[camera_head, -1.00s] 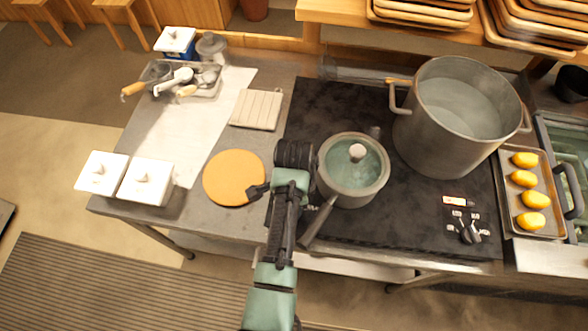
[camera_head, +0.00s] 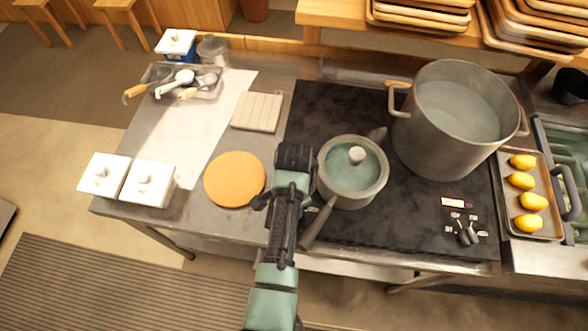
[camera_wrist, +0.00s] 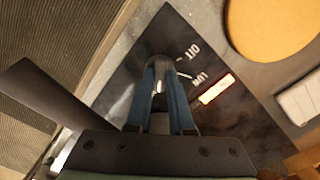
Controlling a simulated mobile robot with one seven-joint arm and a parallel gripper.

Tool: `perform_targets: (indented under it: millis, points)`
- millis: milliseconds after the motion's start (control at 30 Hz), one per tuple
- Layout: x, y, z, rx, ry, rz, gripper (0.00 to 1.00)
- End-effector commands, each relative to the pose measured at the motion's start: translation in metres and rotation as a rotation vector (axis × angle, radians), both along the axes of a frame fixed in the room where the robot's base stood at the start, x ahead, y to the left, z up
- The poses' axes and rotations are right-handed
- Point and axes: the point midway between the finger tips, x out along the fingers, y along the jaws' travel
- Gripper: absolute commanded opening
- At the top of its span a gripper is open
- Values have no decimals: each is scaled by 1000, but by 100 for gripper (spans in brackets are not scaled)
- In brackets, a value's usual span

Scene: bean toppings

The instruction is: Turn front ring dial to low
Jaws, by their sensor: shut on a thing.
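My gripper (camera_wrist: 161,84) shows in the wrist view, its two blue fingers closed on a grey-black dial (camera_wrist: 158,67) on the dark stove top. White labels stand beside the dial; one reads LOW (camera_wrist: 199,77). In the head view, my arm hides this dial and my fingertips. Another black dial (camera_head: 468,237), with its own labels and lit display (camera_head: 453,202), sits at the stove's front right.
A lidded saucepan (camera_head: 352,195) stands close to the right of my arm, its dark handle (camera_head: 318,224) pointing toward the front edge. A large pot (camera_head: 446,150) stands behind it. A round orange board (camera_head: 234,180) lies on the counter to the left.

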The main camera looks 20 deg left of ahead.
Motion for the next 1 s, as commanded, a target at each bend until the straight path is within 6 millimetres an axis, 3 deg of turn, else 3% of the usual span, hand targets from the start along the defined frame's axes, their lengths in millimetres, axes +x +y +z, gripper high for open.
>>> perform_targets:
  millis: [1000]
  points:
    - [1,0,2,-1,-1,958,0]
